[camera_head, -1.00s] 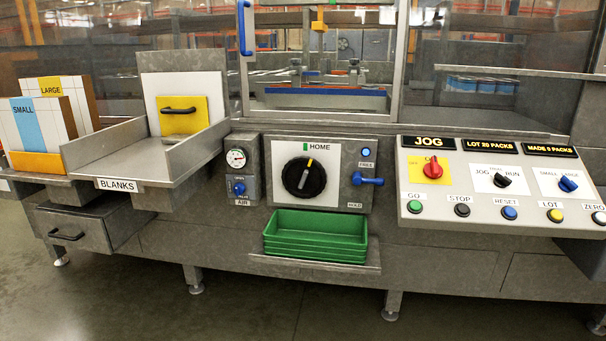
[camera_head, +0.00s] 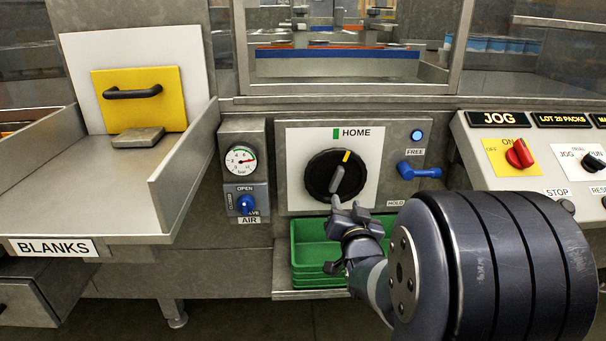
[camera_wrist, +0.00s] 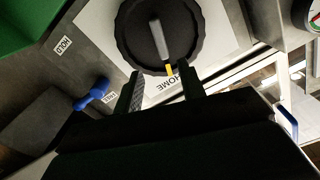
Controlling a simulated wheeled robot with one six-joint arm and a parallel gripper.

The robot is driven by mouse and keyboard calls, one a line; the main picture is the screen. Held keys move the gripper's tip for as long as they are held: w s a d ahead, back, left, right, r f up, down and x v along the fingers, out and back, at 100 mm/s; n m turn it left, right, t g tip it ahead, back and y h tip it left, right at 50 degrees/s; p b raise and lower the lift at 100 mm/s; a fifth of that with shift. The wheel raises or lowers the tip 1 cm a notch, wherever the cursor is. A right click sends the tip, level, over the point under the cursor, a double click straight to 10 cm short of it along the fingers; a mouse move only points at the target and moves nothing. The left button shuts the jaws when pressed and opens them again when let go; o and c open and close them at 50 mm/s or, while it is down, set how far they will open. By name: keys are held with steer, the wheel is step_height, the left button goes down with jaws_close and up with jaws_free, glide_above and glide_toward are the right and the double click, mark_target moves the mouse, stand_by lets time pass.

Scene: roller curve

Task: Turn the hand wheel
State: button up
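The hand wheel (camera_head: 327,178) is a round black knob with a grey bar and a yellow mark, on a white plate. The yellow mark points up and slightly right of the green HOME mark (camera_head: 336,133). My gripper (camera_head: 349,208) is just below and in front of the wheel in the head view. In the wrist view, the wheel (camera_wrist: 132,38) is beyond my two fingertips (camera_wrist: 160,76), which are apart with nothing between them. The tips appear near the wheel's rim; contact cannot be told.
A blue lever (camera_head: 420,171) sits right of the wheel between FREE and HOLD labels, near a lit blue button (camera_head: 416,136). A gauge (camera_head: 241,160) and blue air valve (camera_head: 245,204) are to the left. Green trays (camera_head: 308,250) lie below. The blanks tray (camera_head: 80,215) is far left.

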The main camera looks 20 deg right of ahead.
mark_target(339, 180)
steer(key=b+x, duration=0.1)
steer(key=x, duration=1)
steer(key=shift+r, duration=0.15)
jaws_close()
stand_by(0.4)
